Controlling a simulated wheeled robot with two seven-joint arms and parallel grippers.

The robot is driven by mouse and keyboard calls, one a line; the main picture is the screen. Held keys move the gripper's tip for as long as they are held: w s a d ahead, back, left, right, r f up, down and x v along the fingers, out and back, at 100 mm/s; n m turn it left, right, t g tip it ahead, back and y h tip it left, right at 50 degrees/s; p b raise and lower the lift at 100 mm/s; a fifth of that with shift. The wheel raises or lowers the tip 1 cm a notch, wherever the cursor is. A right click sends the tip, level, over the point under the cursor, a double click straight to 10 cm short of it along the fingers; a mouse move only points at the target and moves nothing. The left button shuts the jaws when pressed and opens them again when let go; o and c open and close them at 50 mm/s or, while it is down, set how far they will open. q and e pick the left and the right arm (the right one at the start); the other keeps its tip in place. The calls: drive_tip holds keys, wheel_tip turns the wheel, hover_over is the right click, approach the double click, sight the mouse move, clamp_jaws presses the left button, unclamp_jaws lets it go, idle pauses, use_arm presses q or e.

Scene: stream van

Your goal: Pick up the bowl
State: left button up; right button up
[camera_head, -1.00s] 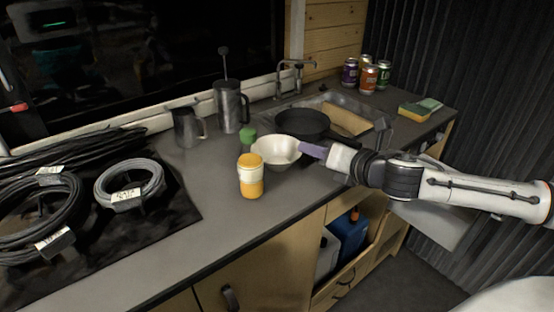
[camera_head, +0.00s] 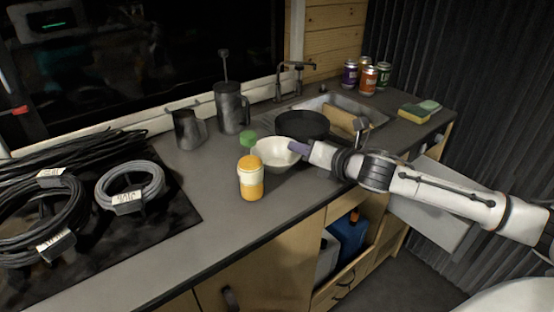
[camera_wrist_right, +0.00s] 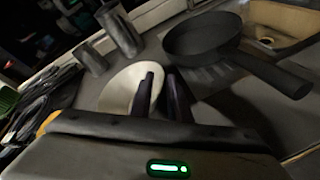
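The white bowl (camera_head: 272,155) stands upright on the grey counter, left of the pan. It also shows in the right wrist view (camera_wrist_right: 117,90). My right gripper (camera_head: 296,147) is at the bowl's right rim, its dark purple fingers pointing left. In the right wrist view the fingers (camera_wrist_right: 160,92) are apart, with one over the bowl's inside and the other near or outside its rim. Whether they touch the bowl is unclear. My left gripper is not in view.
An orange-and-white cup (camera_head: 250,178) stands just in front of the bowl, and a green-topped item (camera_head: 248,139) behind it. A black pan (camera_head: 302,124) is behind the bowl by the sink (camera_head: 352,108). Metal jugs (camera_head: 188,129) stand at the back.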

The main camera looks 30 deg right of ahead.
clamp_jaws()
